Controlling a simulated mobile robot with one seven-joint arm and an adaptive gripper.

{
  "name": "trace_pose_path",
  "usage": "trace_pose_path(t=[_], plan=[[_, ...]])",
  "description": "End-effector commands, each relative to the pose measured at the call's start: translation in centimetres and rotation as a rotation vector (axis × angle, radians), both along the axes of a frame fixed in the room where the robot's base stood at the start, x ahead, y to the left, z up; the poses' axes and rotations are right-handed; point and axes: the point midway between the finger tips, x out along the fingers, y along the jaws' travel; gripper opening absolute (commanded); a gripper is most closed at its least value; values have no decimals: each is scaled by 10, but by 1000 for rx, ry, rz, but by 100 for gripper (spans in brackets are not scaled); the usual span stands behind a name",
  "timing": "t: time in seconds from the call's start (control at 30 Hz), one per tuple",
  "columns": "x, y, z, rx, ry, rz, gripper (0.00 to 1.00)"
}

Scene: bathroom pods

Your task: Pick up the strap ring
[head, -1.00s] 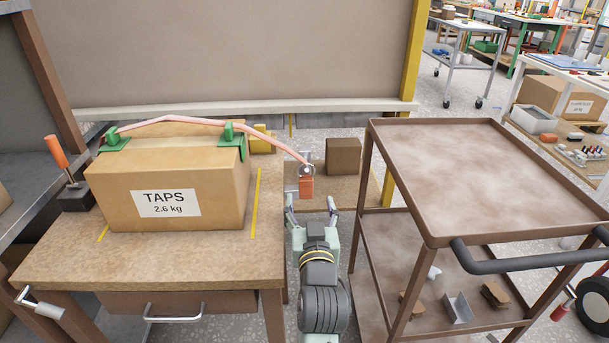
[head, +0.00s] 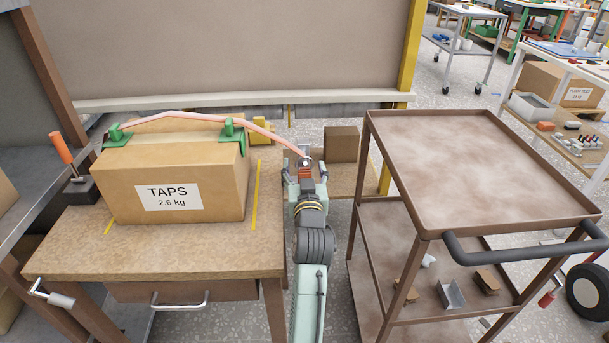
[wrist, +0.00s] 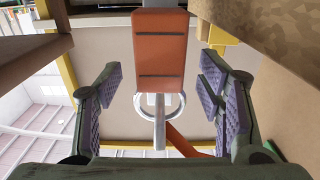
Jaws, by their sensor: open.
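The strap ring is a metal ring (wrist: 160,120) at the end of a salmon-coloured strap (head: 273,136). It shows small in the head view (head: 304,162), with an orange block (wrist: 160,50) attached to it. In the wrist view the ring and block lie between the padded fingers of my gripper (wrist: 162,88), with room on both sides. My gripper (head: 305,180) is open and empty, right of the box. In the head view it partly hides the block and the area below the ring.
The TAPS box (head: 170,180) stands on a wooden bench (head: 190,255), with green strap guides (head: 118,136) on its top edges. A brown cart (head: 480,175) stands close on the right. A small brown box (head: 342,144) is behind my gripper.

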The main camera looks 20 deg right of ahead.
Motion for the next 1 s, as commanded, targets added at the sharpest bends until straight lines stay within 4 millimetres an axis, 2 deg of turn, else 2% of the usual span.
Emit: trace_pose_path(t=[0.1,0.9,1.0], plan=[[0,0,0,0,0,0,62],[-1,0,0,0,1,0,8],[-1,0,0,0,0,0,7]])
